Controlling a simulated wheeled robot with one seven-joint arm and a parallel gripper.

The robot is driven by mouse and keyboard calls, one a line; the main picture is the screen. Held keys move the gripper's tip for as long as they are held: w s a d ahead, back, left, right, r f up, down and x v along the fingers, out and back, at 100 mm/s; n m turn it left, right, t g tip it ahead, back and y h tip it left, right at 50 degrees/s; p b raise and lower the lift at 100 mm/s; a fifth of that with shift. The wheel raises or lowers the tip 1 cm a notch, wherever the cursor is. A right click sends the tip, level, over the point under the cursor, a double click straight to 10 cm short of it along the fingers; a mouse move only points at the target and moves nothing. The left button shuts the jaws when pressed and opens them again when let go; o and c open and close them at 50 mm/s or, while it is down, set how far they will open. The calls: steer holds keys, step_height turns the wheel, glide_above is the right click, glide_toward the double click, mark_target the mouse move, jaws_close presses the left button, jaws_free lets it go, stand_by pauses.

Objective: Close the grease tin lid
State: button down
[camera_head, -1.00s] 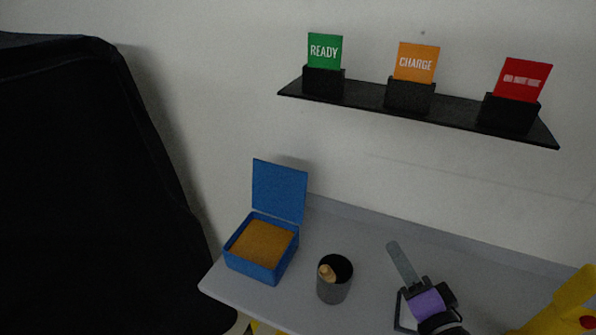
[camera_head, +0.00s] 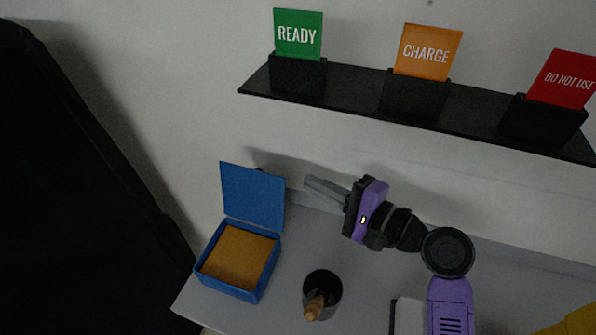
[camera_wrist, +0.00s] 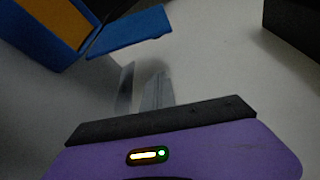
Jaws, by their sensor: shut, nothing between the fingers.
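The blue grease tin (camera_head: 232,287) sits at the left end of the grey bench with brown-orange grease inside. Its blue lid (camera_head: 252,197) stands open, roughly upright at the back edge. In the wrist view the tin (camera_wrist: 40,55) is at the upper left, and the lid (camera_wrist: 130,33) sticks out from it to the right. My gripper (camera_head: 308,182) is shut and empty. It is raised to the right of the lid, its fingers pointing left toward it, with a small gap in the head view. In the wrist view the fingers (camera_wrist: 140,90) are below the lid, apart from it.
A dark cup (camera_head: 322,290) holding a wooden-handled tool stands right of the tin. Above, a black shelf (camera_head: 355,92) carries green READY, orange CHARGE and red DO NOT USE cards. A black-covered shape (camera_head: 80,200) fills the left side. The wall is close behind the lid.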

mark_target(274, 178)
steer(key=p+x, duration=0.1)
steer(key=x, duration=0.8)
steer(key=shift+r, duration=0.15)
steer(key=shift+s+a+r+p, duration=0.15)
steer(key=shift+s+a+p, duration=0.15)
steer(key=shift+s, duration=0.3)
steer(key=shift+s+a+r+p, duration=0.15)
steer(key=shift+s+a+p, duration=0.05)
steer(key=shift+s+p, duration=0.3)
steer(key=shift+s+a+r+p, duration=0.15)
steer(key=shift+s+a+p, duration=0.15)
steer(key=shift+s, duration=0.35)
